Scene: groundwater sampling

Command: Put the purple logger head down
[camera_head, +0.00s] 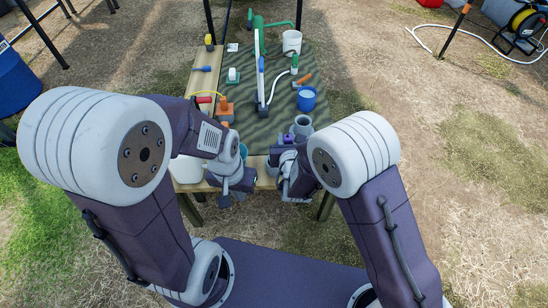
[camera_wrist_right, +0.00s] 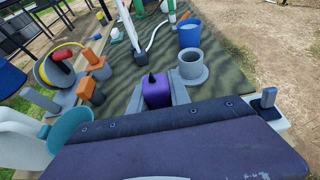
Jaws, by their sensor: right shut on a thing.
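The purple logger head (camera_wrist_right: 157,91), a block with a dark pointed tip on top, is between the fingers of my right gripper (camera_wrist_right: 160,102) in the right wrist view. The fingers are shut on it. In the head view a bit of the purple head (camera_head: 287,139) shows at the front of the mat, mostly hidden by my right wrist. I cannot tell whether it touches the mat. My left gripper (camera_head: 238,184) is low at the table's front edge, left of the right one; its fingers are too small to read.
A grey flanged cylinder (camera_wrist_right: 193,70) stands just right of the logger head, with a blue bucket (camera_wrist_right: 189,35) behind it. Orange blocks (camera_wrist_right: 90,92) and a yellow-cabled reel (camera_wrist_right: 55,70) are at the left. The dark striped mat (camera_head: 278,112) has bare patches between things.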

